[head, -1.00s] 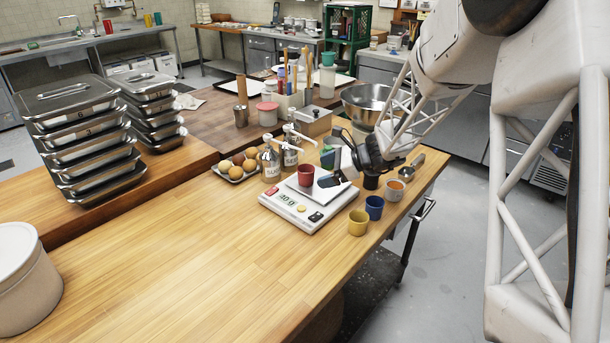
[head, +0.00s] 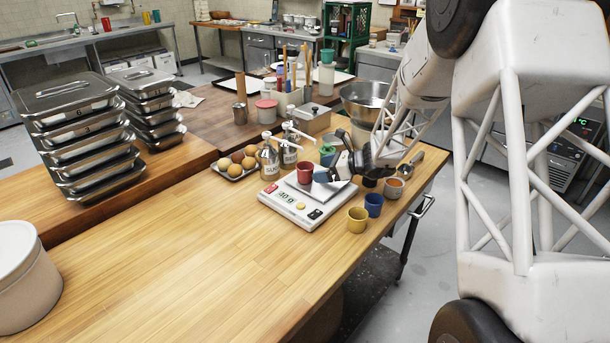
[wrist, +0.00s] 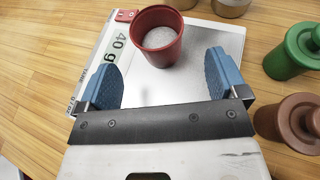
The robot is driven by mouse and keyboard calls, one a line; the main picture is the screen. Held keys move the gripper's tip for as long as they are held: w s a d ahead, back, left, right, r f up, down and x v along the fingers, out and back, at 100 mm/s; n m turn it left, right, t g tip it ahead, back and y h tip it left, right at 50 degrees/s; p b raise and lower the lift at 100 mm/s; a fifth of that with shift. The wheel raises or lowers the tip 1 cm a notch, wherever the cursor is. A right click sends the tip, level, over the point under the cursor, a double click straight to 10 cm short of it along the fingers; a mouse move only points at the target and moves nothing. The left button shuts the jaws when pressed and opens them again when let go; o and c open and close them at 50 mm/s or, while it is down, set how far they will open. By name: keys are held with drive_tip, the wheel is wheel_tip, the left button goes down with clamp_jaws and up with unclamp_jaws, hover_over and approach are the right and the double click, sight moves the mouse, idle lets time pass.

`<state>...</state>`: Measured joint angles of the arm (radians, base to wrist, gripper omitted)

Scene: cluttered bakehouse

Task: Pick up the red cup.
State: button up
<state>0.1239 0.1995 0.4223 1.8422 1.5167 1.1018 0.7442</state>
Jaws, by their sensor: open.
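The red cup (head: 305,172) stands upright on the plate of a white kitchen scale (head: 296,211) that reads 40 g. The wrist view shows the cup (wrist: 157,36) from above with pale contents inside. My gripper (head: 329,174) is just to the right of the cup in the head view, low over the scale plate. In the wrist view my gripper (wrist: 164,76) has its two blue fingers spread wide. The cup is ahead of the fingertips, roughly centred between their lines, and the space between the fingers is empty.
The front left worktop (head: 170,255) is clear.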

sight(305, 172)
drive_tip(key=shift+x, duration=0.8)
drive_tip(key=shift+a, duration=0.1)
drive_tip(key=shift+x, duration=2.55)
drive_tip(key=shift+s, duration=0.1)
drive_tip(key=c, duration=1.1)
